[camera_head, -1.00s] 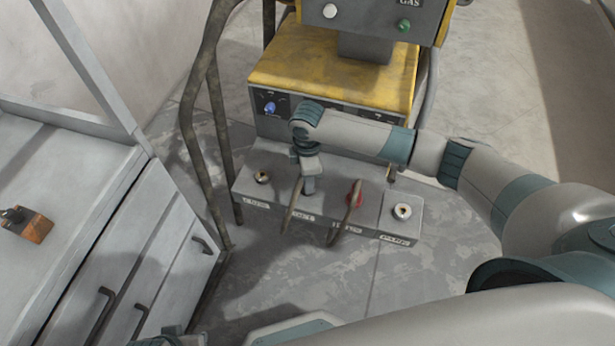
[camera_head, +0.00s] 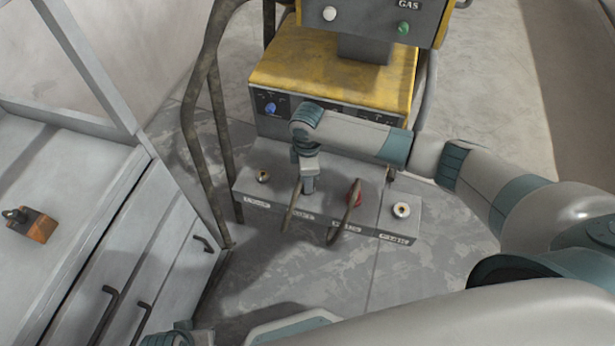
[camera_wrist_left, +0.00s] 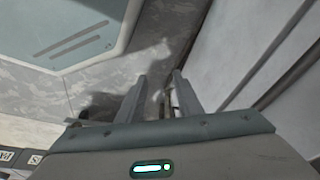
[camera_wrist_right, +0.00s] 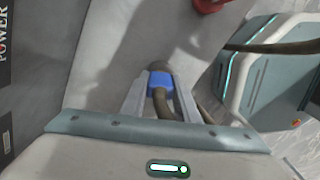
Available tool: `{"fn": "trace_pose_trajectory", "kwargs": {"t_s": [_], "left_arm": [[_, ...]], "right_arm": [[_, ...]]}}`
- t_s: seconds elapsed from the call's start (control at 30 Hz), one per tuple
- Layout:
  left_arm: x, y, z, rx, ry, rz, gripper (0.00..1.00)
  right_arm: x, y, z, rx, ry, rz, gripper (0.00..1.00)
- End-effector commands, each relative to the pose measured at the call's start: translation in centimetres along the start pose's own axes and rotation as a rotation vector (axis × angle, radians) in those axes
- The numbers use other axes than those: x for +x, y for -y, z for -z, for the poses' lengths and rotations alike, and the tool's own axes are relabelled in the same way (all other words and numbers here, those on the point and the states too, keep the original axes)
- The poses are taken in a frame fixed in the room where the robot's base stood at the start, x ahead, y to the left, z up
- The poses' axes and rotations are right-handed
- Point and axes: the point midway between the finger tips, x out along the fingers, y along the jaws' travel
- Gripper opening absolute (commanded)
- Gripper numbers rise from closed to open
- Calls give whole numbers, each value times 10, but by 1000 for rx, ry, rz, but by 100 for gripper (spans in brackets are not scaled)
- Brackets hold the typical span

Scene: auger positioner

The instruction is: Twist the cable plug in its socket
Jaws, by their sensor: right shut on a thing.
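A grey socket box (camera_head: 235,190) stands on the floor before the yellow machine. My right gripper (camera_head: 309,184) is at its second socket from the left. In the right wrist view the gripper (camera_wrist_right: 160,85) is shut around a plug with a blue collar (camera_wrist_right: 160,79). A brown cable (camera_wrist_right: 168,104) leads from it toward the gripper. The fingers partly hide the plug, and its seat in the socket is hard to see. My left gripper (camera_wrist_left: 160,85) is open, with no object visible between its fingers, above the floor beside a cabinet.
A red plug (camera_head: 355,190) with its own cable sits right of my right gripper. Empty-looking sockets (camera_head: 263,176) (camera_head: 401,209) lie at both ends of the box. The yellow machine (camera_head: 320,65) stands behind.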

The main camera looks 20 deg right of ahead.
Motion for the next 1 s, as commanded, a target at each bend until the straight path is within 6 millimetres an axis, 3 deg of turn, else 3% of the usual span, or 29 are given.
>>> {"fn": "trace_pose_trajectory", "kwargs": {"t_s": [0.37, 1.0], "left_arm": [[15, 2, 6, 0, -11, 2, 32], [41, 1, -7, 0, 3, -3, 32]], "right_arm": [[-1, 0, 0, 33, 0, -1, 2], [-1, 0, 0, 90, 0, 0, 2]]}}
